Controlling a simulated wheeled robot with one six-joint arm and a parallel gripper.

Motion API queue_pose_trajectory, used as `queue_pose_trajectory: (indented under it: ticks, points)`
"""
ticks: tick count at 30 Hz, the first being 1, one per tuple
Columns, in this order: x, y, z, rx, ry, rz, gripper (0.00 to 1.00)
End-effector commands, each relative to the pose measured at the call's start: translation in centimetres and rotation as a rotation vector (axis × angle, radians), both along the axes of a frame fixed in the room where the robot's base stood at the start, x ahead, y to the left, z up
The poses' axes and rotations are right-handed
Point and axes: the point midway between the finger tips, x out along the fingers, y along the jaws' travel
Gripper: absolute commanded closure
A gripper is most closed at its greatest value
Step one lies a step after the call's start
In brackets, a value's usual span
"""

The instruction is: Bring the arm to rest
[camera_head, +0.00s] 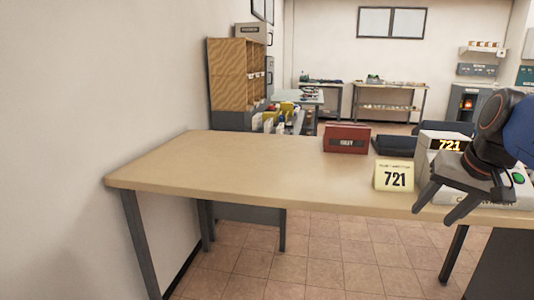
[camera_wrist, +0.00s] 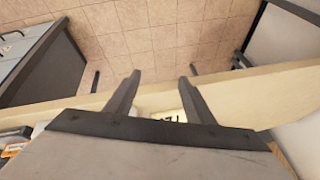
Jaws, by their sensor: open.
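My gripper (camera_head: 440,200) is at the right of the head view, above the front edge of the table, with its fingers apart and nothing between them. It partly hides a white machine (camera_head: 500,190) with a lit 721 display and a green button. In the wrist view my gripper (camera_wrist: 158,78) shows two spread fingers pointing over the table edge toward the tiled floor.
The long beige table (camera_head: 240,160) is clear on its left half. A yellow 721 card (camera_head: 394,176), a red box (camera_head: 347,139) and a dark flat pad (camera_head: 395,147) are near my gripper. A wooden pigeonhole shelf (camera_head: 230,75) stands behind. Tiled floor (camera_head: 320,250) lies in front.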

Motion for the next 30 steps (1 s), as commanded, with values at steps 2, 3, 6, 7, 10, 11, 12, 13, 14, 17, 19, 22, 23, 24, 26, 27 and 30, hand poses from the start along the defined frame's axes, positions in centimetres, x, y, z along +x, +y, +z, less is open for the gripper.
queue_pose_trajectory:
  ticks: [2, 3, 6, 7, 10, 11, 12, 13, 14, 17, 19, 22, 23, 24, 26, 27, 30]
  points:
    - [-1.1, 2.1, -1.9, -0.022, 0.010, 0.056, 0.51]
    - [-1.6, 2.9, -2.9, -0.036, 0.013, 0.082, 0.51]
    - [-3.1, 4.8, -5.3, -0.067, 0.022, 0.146, 0.51]
    - [-3.5, 5.4, -6.0, -0.077, 0.023, 0.166, 0.51]
    - [-5.1, 7.0, -8.5, -0.110, 0.029, 0.234, 0.51]
    - [-5.6, 7.4, -9.3, -0.119, 0.032, 0.255, 0.51]
    - [-6.3, 8.0, -10.2, -0.133, 0.032, 0.281, 0.51]
    - [-6.7, 8.3, -10.9, -0.142, 0.032, 0.300, 0.51]
    - [-7.2, 8.7, -11.6, -0.152, 0.033, 0.320, 0.51]
    - [-8.5, 9.6, -13.6, -0.179, 0.031, 0.375, 0.51]
    - [-9.2, 10.0, -14.7, -0.193, 0.032, 0.406, 0.51]
    - [-9.8, 10.3, -15.7, -0.208, 0.029, 0.433, 0.51]
    - [-10.0, 10.4, -15.9, -0.210, 0.029, 0.439, 0.51]
    - [-10.1, 10.4, -16.1, -0.212, 0.029, 0.443, 0.51]
    - [-10.2, 10.5, -16.3, -0.214, 0.029, 0.448, 0.51]
    - [-10.2, 10.5, -16.3, -0.215, 0.029, 0.448, 0.51]
    - [-10.2, 10.5, -16.3, -0.215, 0.029, 0.447, 0.51]
